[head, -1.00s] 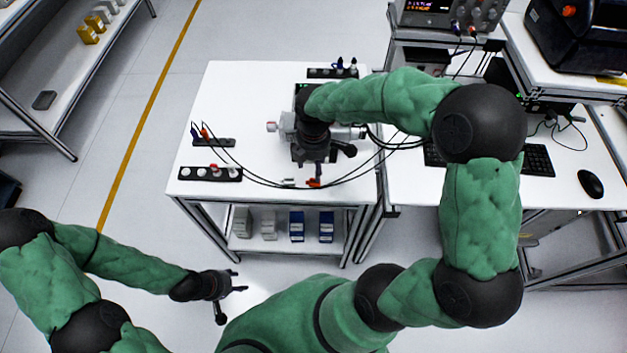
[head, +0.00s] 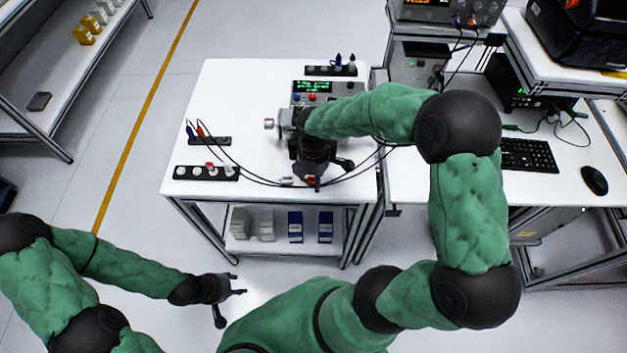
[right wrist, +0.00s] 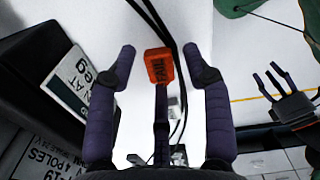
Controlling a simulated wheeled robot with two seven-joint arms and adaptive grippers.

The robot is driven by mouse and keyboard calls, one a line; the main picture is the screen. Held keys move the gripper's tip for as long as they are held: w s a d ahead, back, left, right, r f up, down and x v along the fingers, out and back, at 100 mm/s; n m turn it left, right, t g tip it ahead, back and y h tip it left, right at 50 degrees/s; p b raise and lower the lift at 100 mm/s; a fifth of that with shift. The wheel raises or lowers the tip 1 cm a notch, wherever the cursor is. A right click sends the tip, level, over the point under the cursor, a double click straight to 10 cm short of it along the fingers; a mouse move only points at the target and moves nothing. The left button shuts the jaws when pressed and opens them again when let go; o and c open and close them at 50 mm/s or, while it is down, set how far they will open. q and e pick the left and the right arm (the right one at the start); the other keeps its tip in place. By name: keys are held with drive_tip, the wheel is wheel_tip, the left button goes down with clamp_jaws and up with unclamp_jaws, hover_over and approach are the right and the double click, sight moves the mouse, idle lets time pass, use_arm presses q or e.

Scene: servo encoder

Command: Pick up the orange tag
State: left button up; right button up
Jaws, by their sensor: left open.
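The orange tag (head: 311,182) lies near the front edge of the white table, partly covered by my right gripper in the head view. In the right wrist view the orange tag (right wrist: 159,66) bears dark letters reading FAIL. My right gripper (head: 328,172) is above the table by the tag, with its fingers spread. In the right wrist view the tag shows between the tips of its two side fingers, with clear gaps on both sides. My left gripper (head: 238,284) is open and empty, low in front of the table.
A white table (head: 240,100) carries a meter with a green display (head: 312,88), black cables (head: 245,174) near the tag, and a black strip of knobs (head: 207,172). A small white piece (head: 287,181) lies left of the tag. A keyboard (head: 528,155) is on the right bench.

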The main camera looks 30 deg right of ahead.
drive_tip(key=c, duration=0.5)
drive_tip(key=shift+o, duration=0.2)
